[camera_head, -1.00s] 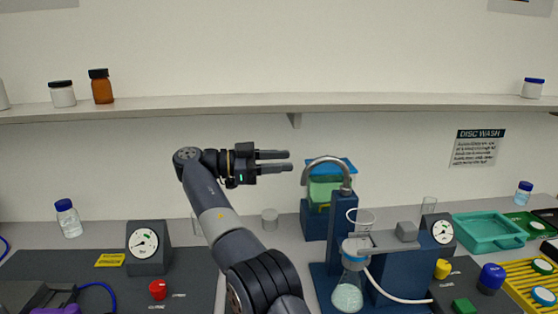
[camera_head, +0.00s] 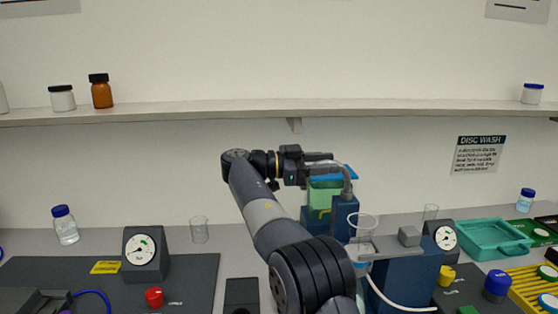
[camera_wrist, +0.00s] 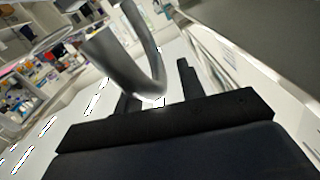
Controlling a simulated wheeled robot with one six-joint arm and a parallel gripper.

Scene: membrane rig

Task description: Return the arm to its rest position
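My arm reaches up in the middle of the head view, with my gripper (camera_head: 325,162) pointing right at its end, above the bench and below the shelf. Its two fingers are apart and no object is held. In the wrist view my gripper (camera_wrist: 158,92) also shows spread fingers. A curved grey metal spout (camera_wrist: 152,55) looms close, across the gap between the fingers; I cannot tell if it touches. The flask under the rig is mostly hidden by my arm.
The blue rig (camera_head: 402,280) with a clear funnel (camera_head: 362,228) stands right of my arm. Gauges, a teal tray (camera_head: 490,238) and a yellow rack (camera_head: 527,285) sit on the bench. The wall shelf (camera_head: 200,112) runs above.

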